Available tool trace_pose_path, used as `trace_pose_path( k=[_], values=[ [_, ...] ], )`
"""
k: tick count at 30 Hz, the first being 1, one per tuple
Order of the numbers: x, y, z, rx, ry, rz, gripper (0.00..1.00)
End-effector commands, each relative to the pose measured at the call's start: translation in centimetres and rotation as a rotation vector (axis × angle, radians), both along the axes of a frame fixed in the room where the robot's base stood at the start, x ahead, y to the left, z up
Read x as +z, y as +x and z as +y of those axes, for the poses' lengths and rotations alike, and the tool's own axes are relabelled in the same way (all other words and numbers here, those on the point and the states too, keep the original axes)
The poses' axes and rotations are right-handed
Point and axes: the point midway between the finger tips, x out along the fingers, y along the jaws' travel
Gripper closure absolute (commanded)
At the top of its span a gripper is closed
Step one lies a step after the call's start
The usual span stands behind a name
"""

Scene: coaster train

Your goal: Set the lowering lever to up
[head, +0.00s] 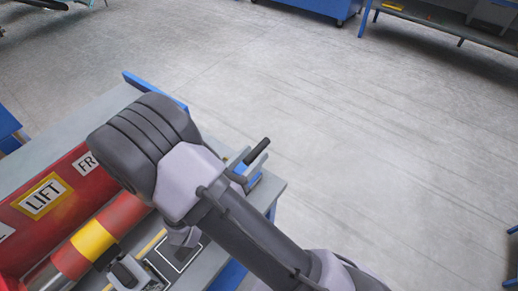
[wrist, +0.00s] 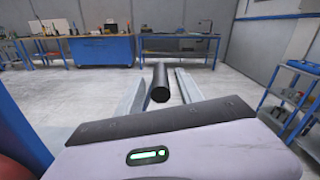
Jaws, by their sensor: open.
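A black round bar (wrist: 160,85), which looks like the lever's handle, lies between the two fingers of my gripper (wrist: 160,75) in the wrist view. A gap shows on each side of it, so the fingers are open around it and not closed on it. In the head view the bar's black end (head: 257,151) sticks out past my wrist, by the fingers of my gripper (head: 252,160), over the bench's right end. My arm hides the lever's base and most of the gripper there. No label for the lever's positions is visible.
A red machine (head: 68,190) with a LIFT sign (head: 42,196) and a red-and-yellow striped cylinder (head: 95,240) sits on the grey bench (head: 100,115) at left. The floor right of the bench is clear. A blue shelf cart (wrist: 292,100) stands right in the wrist view; blue workbenches (wrist: 102,50) line the back.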

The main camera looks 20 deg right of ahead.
Motion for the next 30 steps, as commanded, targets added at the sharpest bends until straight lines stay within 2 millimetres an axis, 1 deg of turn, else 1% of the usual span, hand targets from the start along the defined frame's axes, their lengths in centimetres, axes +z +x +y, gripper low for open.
trace_pose_path(
  k=[1,6,10,17,21,23,24,30],
  values=[
    [-0.2,0.5,-0.9,-0.004,0.000,0.000,0.57],
    [-0.1,1.7,-2.5,-0.002,0.000,0.000,0.57],
    [0.0,2.1,-2.9,0.000,0.001,0.001,0.57],
    [0.0,2.1,-3.0,0.000,0.001,0.001,0.57],
    [0.0,2.1,-3.0,0.000,0.001,0.001,0.84],
    [0.0,2.1,-3.0,-0.001,0.001,0.000,0.96],
    [0.0,2.1,-3.0,-0.001,0.001,0.000,1.00],
    [0.0,2.1,-3.0,-0.001,0.001,0.000,1.00]
  ],
)
